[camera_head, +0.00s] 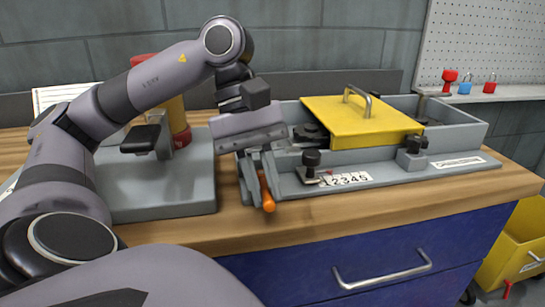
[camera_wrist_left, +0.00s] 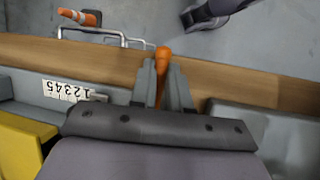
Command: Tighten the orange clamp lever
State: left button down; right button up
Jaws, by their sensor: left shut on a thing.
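The orange clamp lever (camera_head: 267,192) hangs at the left end of the grey fixture (camera_head: 430,172), its rounded tip pointing down toward the table's front edge. My left gripper (camera_head: 254,180) is shut on the lever, one finger on each side. In the left wrist view the lever (camera_wrist_left: 161,68) shows between the two grey fingers (camera_wrist_left: 160,88), its tip sticking out past them. The lever's pivot is hidden behind the gripper. My right gripper is not in view.
A yellow cover (camera_head: 362,126) with a handle lies on the fixture, beside a black knob (camera_head: 312,160) and a 12345 label. A grey-based device (camera_head: 160,185) stands close on the left. Padlocks (camera_head: 465,85) sit on a shelf at back right. A yellow bin (camera_head: 515,245) stands on the floor.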

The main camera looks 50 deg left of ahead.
pick_arm(q)
jog(key=shift+r, duration=0.1)
jog(key=c, duration=1.1)
grip_release()
jog(key=p+v, duration=0.2)
jog(key=v, duration=0.5)
